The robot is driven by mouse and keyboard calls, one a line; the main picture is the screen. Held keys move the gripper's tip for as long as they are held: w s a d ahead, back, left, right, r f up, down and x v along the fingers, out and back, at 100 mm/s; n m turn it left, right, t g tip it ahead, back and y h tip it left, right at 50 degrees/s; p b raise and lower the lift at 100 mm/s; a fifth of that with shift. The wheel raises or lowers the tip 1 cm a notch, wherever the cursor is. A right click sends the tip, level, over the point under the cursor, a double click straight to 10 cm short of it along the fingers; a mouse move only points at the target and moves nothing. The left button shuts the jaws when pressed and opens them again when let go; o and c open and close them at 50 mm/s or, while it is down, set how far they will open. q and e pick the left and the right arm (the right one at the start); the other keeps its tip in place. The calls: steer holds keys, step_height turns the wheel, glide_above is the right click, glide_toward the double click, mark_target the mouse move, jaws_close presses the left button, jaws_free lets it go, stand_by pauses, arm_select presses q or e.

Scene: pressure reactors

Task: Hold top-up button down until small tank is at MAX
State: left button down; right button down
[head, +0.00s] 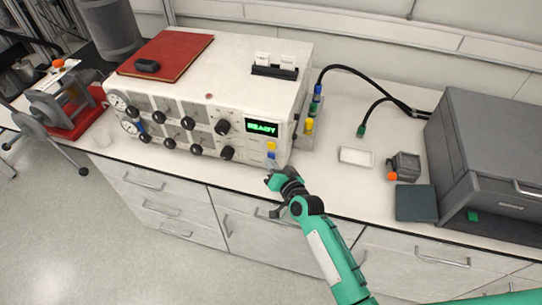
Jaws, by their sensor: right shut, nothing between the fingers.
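A white control box with knobs and gauges stands on the bench. Its display (262,128) reads READY in green. Below the display are a small yellow button (271,147) and a blue one (271,156); their labels are too small to read, so I cannot tell which is the top-up button. My right gripper (271,172) is shut and empty, its tips just below the blue button at the box's lower right front; I cannot tell whether they touch it. No small tank or MAX mark can be made out clearly. My left gripper is not in view.
Yellow and blue fittings (310,124) and black hoses (345,68) are at the box's right side. A white tray (356,156), a small grey device (404,167) and a large grey case (490,150) stand to the right. A red binder (180,52) lies on the box.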

steer(key=shift+s+a, duration=0.15)
steer(key=shift+s, duration=0.3)
steer(key=shift+s, duration=0.1)
steer(key=shift+s+a+r+p, duration=0.1)
steer(key=shift+s+a+p, duration=0.15)
steer(key=shift+s+p, duration=0.4)
steer(key=shift+s+a+p, duration=0.25)
steer(key=shift+s+p, duration=0.05)
steer(key=shift+s, duration=0.55)
steer(key=shift+s+a, duration=0.3)
steer(key=shift+s, duration=0.5)
